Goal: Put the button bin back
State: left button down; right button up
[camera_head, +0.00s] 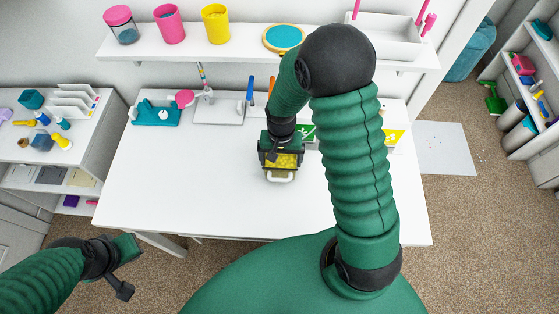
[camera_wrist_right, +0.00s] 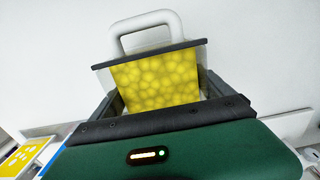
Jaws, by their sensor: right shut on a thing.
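The button bin (camera_head: 281,163) shows a yellow, bubbly face and a white loop handle. My right gripper (camera_head: 281,152) is shut on it over the middle of the white table (camera_head: 180,190). In the right wrist view the bin (camera_wrist_right: 158,82) sits between the dark fingers, its handle pointing away from the wrist. I cannot tell whether it touches the table. My left gripper (camera_head: 125,268) is low at the left, off the table's front edge.
Behind the bin are a green-labelled thing (camera_head: 308,132) and a yellow-labelled thing (camera_head: 394,137), partly hidden by my right arm. A wall shelf (camera_head: 240,50) holds a jar, pink and yellow cups and a white tray (camera_head: 383,38). The table's left and front are clear.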

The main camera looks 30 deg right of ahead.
jog(key=shift+s+d+f, duration=0.25)
jog(key=shift+f, duration=0.4)
jog(key=o, duration=1.6)
jog(key=shift+a+f, duration=0.1)
jog(key=shift+a, duration=0.1)
jog(key=shift+o, duration=1)
jog(key=shift+a, duration=0.1)
